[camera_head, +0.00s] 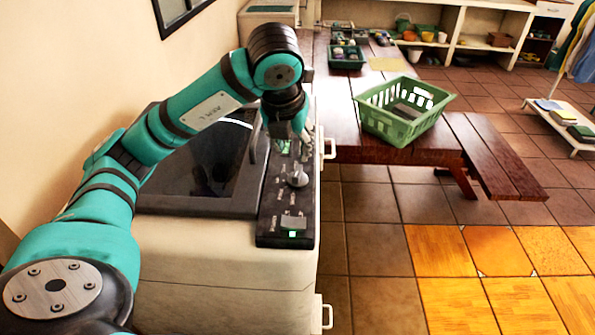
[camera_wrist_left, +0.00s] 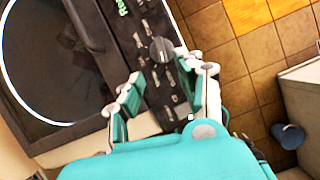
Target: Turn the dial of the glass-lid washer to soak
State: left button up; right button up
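The washer (camera_head: 210,255) has a dark glass lid (camera_head: 190,175), which looks closed. Its black control panel (camera_head: 268,228) runs along the right side. A grey round dial (camera_head: 297,179) with a raised grip sits on the panel; it also shows in the left wrist view (camera_wrist_left: 161,49). Small labels surround the dial, too small to read. My left gripper (camera_head: 294,146) is over the panel, just beyond the dial in the head view. In the left wrist view its fingers (camera_wrist_left: 162,75) are spread and empty, with the dial ahead of the tips. My right gripper is not in view.
A green basket (camera_head: 400,125) stands on a wooden table (camera_head: 335,110) right of the washer. A wooden bench (camera_head: 495,160) is beside it. A wall borders the washer's left. Tiled floor lies open at right.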

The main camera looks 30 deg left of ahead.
aim_at(297, 171)
pick_arm(q)
jog(key=x, duration=0.7)
jog(key=shift+w+f, duration=0.1)
jog(key=shift+p+x, duration=0.35)
jog(key=shift+x, duration=0.85)
jog(key=shift+w+f, duration=0.2)
jog(key=shift+f, duration=0.1)
jog(key=shift+w+a+f, duration=0.1)
jog(key=shift+f, duration=0.15)
grip_shut()
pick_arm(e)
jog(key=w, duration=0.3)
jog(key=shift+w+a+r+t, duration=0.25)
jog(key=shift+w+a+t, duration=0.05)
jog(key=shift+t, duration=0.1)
